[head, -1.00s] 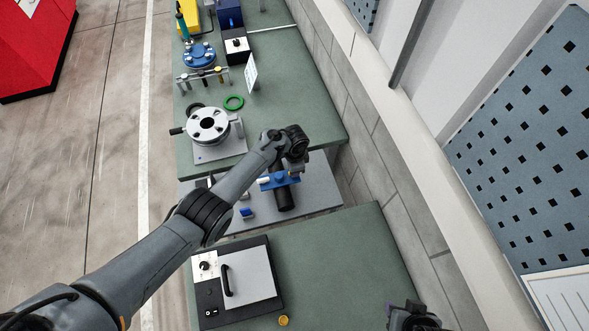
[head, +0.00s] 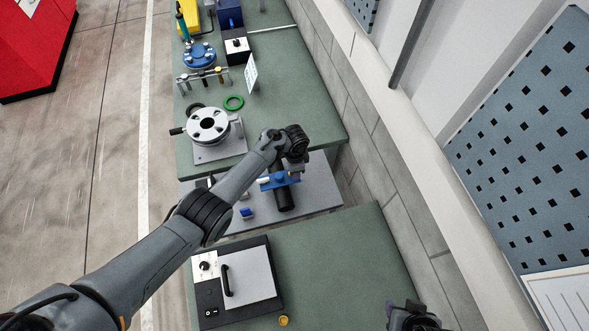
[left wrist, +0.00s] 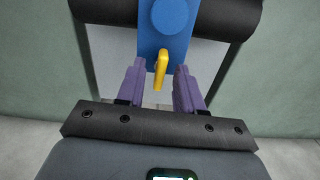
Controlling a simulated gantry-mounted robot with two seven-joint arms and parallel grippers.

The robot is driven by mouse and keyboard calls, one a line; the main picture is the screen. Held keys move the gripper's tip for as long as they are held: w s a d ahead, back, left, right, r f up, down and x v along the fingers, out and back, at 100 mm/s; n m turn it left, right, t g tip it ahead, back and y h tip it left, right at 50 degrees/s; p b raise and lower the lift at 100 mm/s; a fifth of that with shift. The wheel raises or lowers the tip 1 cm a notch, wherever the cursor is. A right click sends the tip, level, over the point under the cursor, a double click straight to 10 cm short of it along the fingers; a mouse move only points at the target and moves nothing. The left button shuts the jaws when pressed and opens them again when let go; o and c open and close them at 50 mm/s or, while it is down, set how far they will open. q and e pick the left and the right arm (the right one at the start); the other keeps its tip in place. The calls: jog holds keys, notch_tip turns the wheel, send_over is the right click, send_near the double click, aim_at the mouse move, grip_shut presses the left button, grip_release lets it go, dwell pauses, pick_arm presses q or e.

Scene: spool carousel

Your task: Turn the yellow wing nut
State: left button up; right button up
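The yellow wing nut (left wrist: 161,70) sits on a blue plate (left wrist: 166,28) in the left wrist view. My left gripper (left wrist: 159,72) is open. Its two purple fingers stand one on each side of the nut, with a visible gap to each. In the head view the left gripper (head: 293,170) is over the blue bar (head: 267,184) with a black cylinder (head: 284,200) below it; the nut cannot be made out there. My right gripper (head: 415,318) is at the bottom edge, partly cut off, away from the nut.
A silver carousel (head: 208,126) stands on the green bench behind my left arm. A control box with a black handle (head: 227,281) and a small yellow round piece (head: 283,320) are on the near bench. The near bench's right part is clear. A block wall (head: 375,155) runs along the right.

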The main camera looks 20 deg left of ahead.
pick_arm(q)
notch_tip(320, 180, up, 9)
jog(key=shift+f+p, duration=0.1)
jog(key=shift+p, duration=1.05)
jog(key=shift+r, duration=0.9)
jog(key=s+a+f+n+t, duration=0.1)
jog(key=s+a+f+n, duration=0.1)
jog(key=s, duration=0.5)
jog(key=s+a+f+n+t, duration=0.1)
jog(key=s+a+f+n, duration=0.15)
jog(key=s, duration=0.45)
jog(key=s+r+n, duration=0.2)
jog(key=s+r, duration=0.3)
jog(key=s, duration=0.4)
jog(key=s+r+n+t, duration=0.1)
jog(key=s+r+n, duration=0.1)
jog(key=s+r, duration=0.4)
jog(key=s, duration=0.4)
jog(key=shift+d+r+n+t, duration=0.2)
jog(key=shift+r+n+t, duration=0.05)
jog(key=shift+n+t, duration=0.1)
